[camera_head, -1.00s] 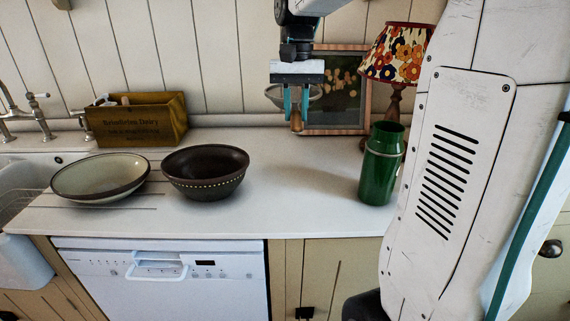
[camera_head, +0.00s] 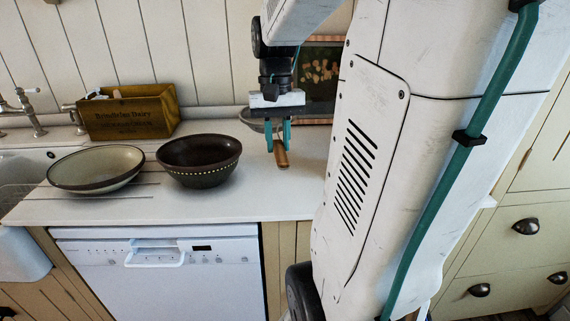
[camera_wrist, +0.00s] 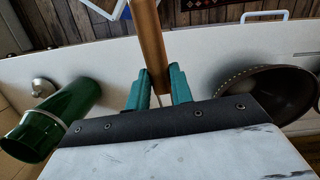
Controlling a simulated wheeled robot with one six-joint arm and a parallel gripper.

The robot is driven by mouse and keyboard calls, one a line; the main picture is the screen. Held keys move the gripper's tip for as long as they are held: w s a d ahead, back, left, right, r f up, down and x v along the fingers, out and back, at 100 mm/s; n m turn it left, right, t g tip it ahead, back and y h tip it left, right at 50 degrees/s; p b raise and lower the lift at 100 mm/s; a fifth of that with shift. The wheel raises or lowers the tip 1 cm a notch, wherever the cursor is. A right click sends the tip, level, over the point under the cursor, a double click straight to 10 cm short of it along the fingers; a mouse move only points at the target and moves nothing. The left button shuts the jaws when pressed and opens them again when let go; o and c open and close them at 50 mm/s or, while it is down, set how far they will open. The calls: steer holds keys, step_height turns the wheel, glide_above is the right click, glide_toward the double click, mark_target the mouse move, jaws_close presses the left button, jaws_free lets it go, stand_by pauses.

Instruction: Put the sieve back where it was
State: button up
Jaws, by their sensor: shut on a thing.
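The sieve has a brown wooden handle (camera_head: 281,154) and a grey metal bowl, partly hidden behind my gripper. My gripper (camera_head: 278,146) is shut on the sieve's handle, low over the counter to the right of the dark bowl. The handle points toward the front of the counter and its bowl lies toward the wall. In the wrist view the handle (camera_wrist: 150,45) runs between the teal fingers (camera_wrist: 158,92). The sieve's bowl is hidden in that view. I cannot tell whether the sieve touches the counter.
A dark bowl (camera_head: 199,174), a cream bowl (camera_head: 96,184) and a wooden box (camera_head: 128,112) stand to the left. A dark picture (camera_head: 318,75) leans at the wall behind my gripper. A green flask (camera_wrist: 55,118) shows in the wrist view. My arm hides the counter's right side.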

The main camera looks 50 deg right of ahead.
steer(key=s+f+m, duration=0.1)
steer(key=s+f, duration=0.6)
steer(key=s, duration=0.6)
steer(key=shift+w+d+f, duration=0.85)
steer(key=shift+w+d, duration=0.55)
steer(key=shift+w, duration=0.9)
steer(key=shift+w+d+f, duration=0.85)
steer(key=shift+w+d, duration=0.5)
steer(key=shift+w, duration=1)
steer(key=shift+w+d+f, duration=0.85)
steer(key=shift+w+d, duration=0.55)
steer(key=shift+w, duration=0.9)
steer(key=shift+f, duration=0.2)
steer(key=o, duration=0.9)
